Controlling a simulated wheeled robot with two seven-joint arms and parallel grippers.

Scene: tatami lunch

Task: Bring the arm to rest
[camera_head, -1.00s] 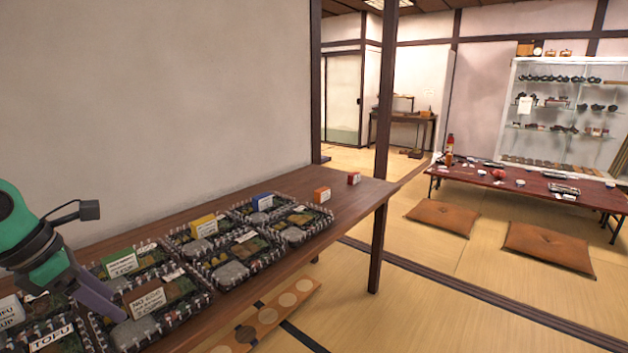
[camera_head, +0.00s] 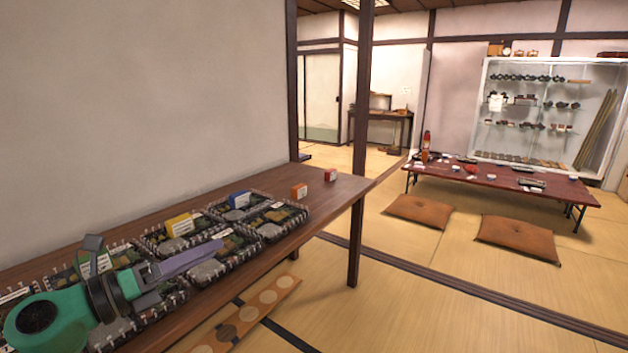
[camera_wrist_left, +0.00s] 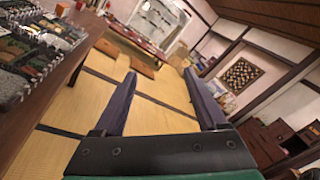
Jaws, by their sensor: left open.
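My left gripper (camera_head: 192,262) reaches in from the lower left of the head view, above the near row of lunch boxes, with its purple finger pointing right. In the left wrist view its two purple fingers (camera_wrist_left: 159,82) stand wide apart with nothing between them. Beyond them that view shows tatami floor. The green arm hides part of the near lunch boxes. My right gripper is not in view.
A wooden counter (camera_head: 335,190) along the wall bears several lunch boxes (camera_head: 273,220) with labels, plus an orange block (camera_head: 299,191) and a red block (camera_head: 330,175). A wooden post (camera_head: 360,150) stands beside the counter. A low table (camera_head: 500,183), cushions (camera_head: 515,237) and open tatami (camera_head: 400,300) lie right.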

